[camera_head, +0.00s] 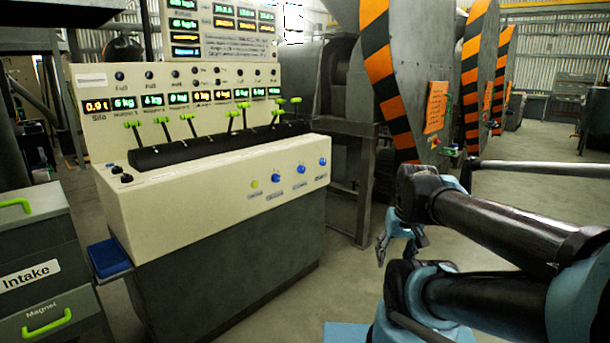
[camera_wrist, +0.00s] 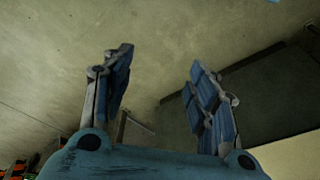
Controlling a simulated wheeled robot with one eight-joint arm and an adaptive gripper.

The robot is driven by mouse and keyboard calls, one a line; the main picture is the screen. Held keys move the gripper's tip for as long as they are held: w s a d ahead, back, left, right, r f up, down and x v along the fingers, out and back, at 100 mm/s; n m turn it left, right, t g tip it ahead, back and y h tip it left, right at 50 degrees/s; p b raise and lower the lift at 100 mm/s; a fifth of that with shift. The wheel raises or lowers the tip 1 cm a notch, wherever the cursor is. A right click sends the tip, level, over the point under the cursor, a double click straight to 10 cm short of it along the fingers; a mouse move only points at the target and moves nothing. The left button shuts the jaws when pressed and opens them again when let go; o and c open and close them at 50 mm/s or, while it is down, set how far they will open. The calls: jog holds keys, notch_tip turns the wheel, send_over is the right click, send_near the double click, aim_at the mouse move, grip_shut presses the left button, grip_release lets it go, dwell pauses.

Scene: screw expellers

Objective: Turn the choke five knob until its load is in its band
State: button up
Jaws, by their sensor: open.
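A cream control console (camera_head: 225,190) stands left of centre in the head view. I cannot tell which knob, if any, is choke five. Lit displays (camera_head: 202,96) run along the upright panel; no load band can be made out. My gripper (camera_head: 398,245) hangs in the air right of the console, well apart from it. In the wrist view my gripper (camera_wrist: 160,65) has its fingers spread with nothing between them.
Green-handled levers (camera_head: 188,127) rise from a black strip on the console. Large grey machines with orange-and-black stripes (camera_head: 390,75) stand behind my arm. An Intake cabinet (camera_head: 40,245) is at the far left, beside a blue box (camera_head: 108,257). Open floor (camera_head: 335,270) lies between console and gripper.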

jog(key=w+a+r+t+y, duration=0.1)
jog(key=w+a+r+y, duration=0.3)
jog(key=w, duration=0.7)
jog(key=w+a+r+t+y, duration=0.2)
jog(key=w+a, duration=0.5)
jog(key=w, duration=0.4)
jog(key=w+a+r+t+y, duration=0.1)
jog(key=w+a+r+y, duration=0.3)
jog(key=w, duration=0.7)
jog(key=m+t+y, duration=0.2)
jog(key=m+t, duration=0.1)
jog(key=t, duration=0.3)
send_near(303, 170)
jog(key=x, duration=0.8)
jog(key=shift+w+a+f, duration=0.1)
jog(key=shift+w+a, duration=0.05)
